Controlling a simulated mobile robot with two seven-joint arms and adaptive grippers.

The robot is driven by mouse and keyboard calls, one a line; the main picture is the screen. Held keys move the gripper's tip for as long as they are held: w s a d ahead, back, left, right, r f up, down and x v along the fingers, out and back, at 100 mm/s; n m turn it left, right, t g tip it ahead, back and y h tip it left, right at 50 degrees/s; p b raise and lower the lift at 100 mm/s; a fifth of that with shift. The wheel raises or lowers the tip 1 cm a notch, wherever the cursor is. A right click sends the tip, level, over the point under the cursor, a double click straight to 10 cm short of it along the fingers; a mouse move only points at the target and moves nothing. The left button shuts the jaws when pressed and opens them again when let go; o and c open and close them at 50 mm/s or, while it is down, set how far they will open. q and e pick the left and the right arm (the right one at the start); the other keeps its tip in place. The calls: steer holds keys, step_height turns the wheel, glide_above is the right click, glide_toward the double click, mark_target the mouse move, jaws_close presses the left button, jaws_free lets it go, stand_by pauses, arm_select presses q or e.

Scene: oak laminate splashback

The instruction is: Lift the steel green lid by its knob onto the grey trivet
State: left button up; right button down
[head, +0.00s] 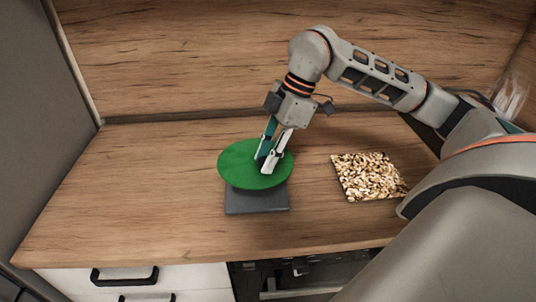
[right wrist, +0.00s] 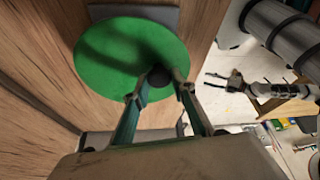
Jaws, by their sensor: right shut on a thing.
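The green lid (head: 240,165) is a flat round disc above the grey trivet (head: 257,200), a dark square slab on the wooden counter. The lid covers the back of the trivet and overhangs it at the left. I cannot tell whether they touch. My right gripper (head: 267,163) points down at the lid and is shut on its knob. In the right wrist view the dark round knob (right wrist: 158,76) sits between the fingertips, with the lid (right wrist: 110,62) behind it and part of the trivet (right wrist: 135,14) showing. My left gripper (right wrist: 222,82) is open and empty, away from the counter.
A square patch of mixed nuts or beans (head: 367,176) lies on the counter (head: 130,190) to the right of the trivet. The counter's left side is clear. The wooden splashback (head: 190,60) stands behind. White drawers with black handles (head: 125,276) are below the front edge.

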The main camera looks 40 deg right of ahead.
steer(key=shift+f+b, duration=1.15)
steer(key=shift+f, duration=0.45)
steer(key=shift+f+b, duration=1.25)
steer(key=shift+f, duration=0.55)
steer(key=shift+f, duration=0.35)
steer(key=shift+f, duration=0.2)
steer(key=c, duration=1.6)
jaws_free()
